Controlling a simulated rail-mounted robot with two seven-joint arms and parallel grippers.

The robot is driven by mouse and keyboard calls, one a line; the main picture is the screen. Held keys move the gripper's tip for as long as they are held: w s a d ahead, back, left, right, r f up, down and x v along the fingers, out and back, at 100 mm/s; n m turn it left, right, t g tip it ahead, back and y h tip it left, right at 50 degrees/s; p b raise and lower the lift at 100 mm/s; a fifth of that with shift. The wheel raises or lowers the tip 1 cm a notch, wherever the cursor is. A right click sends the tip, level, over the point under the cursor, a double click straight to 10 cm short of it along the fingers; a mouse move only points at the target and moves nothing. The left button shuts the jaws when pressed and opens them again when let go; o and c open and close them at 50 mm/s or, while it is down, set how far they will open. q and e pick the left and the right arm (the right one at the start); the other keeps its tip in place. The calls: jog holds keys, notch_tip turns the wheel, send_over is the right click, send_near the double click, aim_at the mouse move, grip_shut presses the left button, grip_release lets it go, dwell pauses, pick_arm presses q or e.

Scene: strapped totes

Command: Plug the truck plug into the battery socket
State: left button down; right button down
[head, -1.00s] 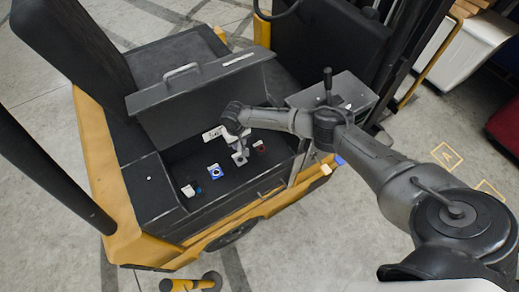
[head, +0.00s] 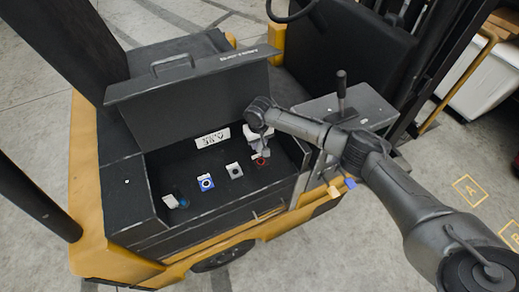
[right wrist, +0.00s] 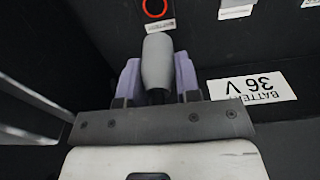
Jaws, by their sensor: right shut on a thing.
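My right gripper (head: 262,150) is inside the open battery compartment (head: 157,178) of the truck. In the right wrist view its two pale purple fingers (right wrist: 157,82) are shut on a grey rounded plug (right wrist: 157,60). The battery socket with a red ring (right wrist: 155,8) lies just beyond the plug's end, above a white label. In the head view the red socket (head: 262,161) is just below the gripper; the plug is hard to make out there. I cannot tell whether the plug touches the socket. My left gripper is not in view.
A blue socket (head: 206,182), a grey-white socket (head: 234,170) and a small white-and-blue part (head: 175,201) sit to the left. The raised lid (head: 200,98) stands behind. A lever (head: 341,92) rises on the right.

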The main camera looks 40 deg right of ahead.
jog(key=shift+s+d, duration=0.3)
jog(key=shift+s, duration=0.25)
jog(key=shift+a, duration=0.35)
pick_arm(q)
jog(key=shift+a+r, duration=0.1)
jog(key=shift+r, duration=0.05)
pick_arm(e)
jog(key=shift+d, duration=0.1)
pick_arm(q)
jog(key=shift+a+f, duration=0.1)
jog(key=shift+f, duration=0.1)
pick_arm(e)
jog(key=shift+f, duration=0.2)
